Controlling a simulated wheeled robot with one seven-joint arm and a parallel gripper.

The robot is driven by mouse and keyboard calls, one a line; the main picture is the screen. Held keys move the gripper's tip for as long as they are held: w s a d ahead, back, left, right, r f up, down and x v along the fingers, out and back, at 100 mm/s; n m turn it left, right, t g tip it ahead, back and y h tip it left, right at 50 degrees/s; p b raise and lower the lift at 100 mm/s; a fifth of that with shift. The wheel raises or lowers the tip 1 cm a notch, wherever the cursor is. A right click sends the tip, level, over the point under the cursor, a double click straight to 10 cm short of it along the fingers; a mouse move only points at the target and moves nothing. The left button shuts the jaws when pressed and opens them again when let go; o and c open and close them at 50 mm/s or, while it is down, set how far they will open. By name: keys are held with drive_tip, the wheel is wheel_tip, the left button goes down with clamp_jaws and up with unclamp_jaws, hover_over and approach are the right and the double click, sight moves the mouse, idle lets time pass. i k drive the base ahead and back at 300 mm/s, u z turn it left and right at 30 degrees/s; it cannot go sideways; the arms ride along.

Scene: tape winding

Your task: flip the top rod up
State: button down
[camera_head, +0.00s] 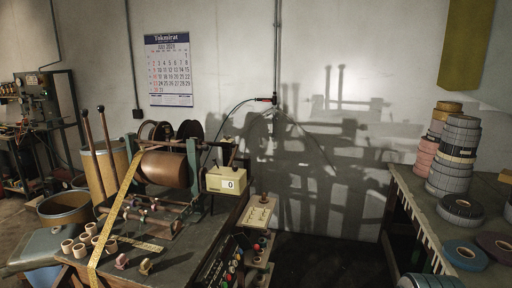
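The tape winding machine stands on a workbench (190,240) at the left. Its brown drum (165,170) lies between green uprights (192,165). A thin rod (165,145) seems to run across just above the drum; it is small, and I cannot tell which way it is flipped. Two wooden rods with round knobs stand nearly upright at the left of the machine, a left one (90,137) and a right one (105,132). A yellow tape (118,200) runs down from the drum over the bench front. My gripper is not in view.
A cream counter box (227,181) reading 0 sits right of the drum. Several small cups (85,243) and pegs (146,266) stand on the bench front. A right-hand table (415,200) holds stacked tape rolls (457,150). Floor (335,262) shows between bench and table.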

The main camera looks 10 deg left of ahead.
sight(205, 147)
drive_tip(key=u, duration=0.15)
drive_tip(key=i, duration=1.2)
drive_tip(key=u, duration=1.35)
drive_tip(key=i, duration=0.6)
drive_tip(key=u, duration=0.75)
